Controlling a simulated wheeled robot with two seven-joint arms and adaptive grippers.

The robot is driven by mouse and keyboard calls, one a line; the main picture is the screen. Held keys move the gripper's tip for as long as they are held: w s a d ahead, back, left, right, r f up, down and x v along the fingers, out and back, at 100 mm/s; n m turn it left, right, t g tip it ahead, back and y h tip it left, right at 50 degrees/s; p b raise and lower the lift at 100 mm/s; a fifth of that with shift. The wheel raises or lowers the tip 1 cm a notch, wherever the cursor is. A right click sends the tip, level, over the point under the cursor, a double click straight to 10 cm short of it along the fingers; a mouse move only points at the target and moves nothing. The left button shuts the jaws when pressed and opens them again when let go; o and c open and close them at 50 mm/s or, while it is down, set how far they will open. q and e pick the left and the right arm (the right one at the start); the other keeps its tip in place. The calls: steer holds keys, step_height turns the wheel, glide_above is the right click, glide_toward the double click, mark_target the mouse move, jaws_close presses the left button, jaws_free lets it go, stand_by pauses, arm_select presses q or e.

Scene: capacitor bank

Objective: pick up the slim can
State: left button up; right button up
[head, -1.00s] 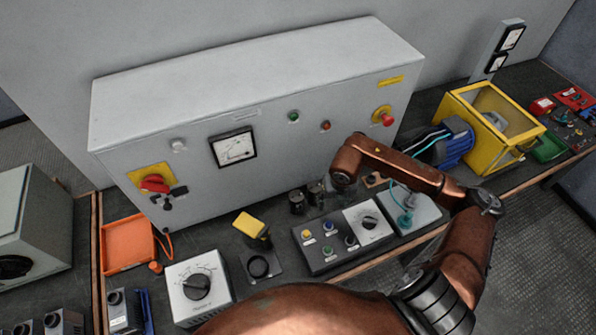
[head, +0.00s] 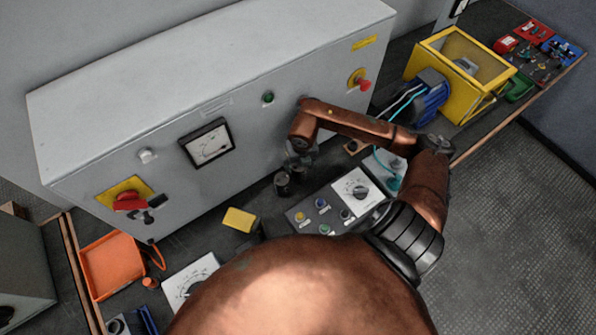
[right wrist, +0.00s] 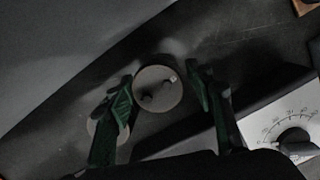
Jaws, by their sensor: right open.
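Two dark upright cans stand close together in front of the grey cabinet. The left can (head: 283,183) shows clearly in the head view; the other is mostly hidden under my right gripper (head: 300,158). In the right wrist view, one round can top (right wrist: 158,89) with two dark terminals lies between the fingertips of my open right gripper (right wrist: 160,80). A second pale can top (right wrist: 97,132) is partly covered by the left finger. I cannot tell which can is the slim one. My left gripper is out of view.
The grey cabinet (head: 110,130) stands close behind the cans. A control panel with buttons (head: 321,202) and a white dial box (head: 358,190) are to the right. A yellow-topped block (head: 239,219) and an orange tray (head: 111,263) are to the left.

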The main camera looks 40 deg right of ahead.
steer(key=f, duration=0.5)
steer(key=shift+w+f, duration=0.1)
steer(key=shift+w, duration=0.25)
steer(key=c, duration=1.2)
steer(key=shift+c, duration=0.2)
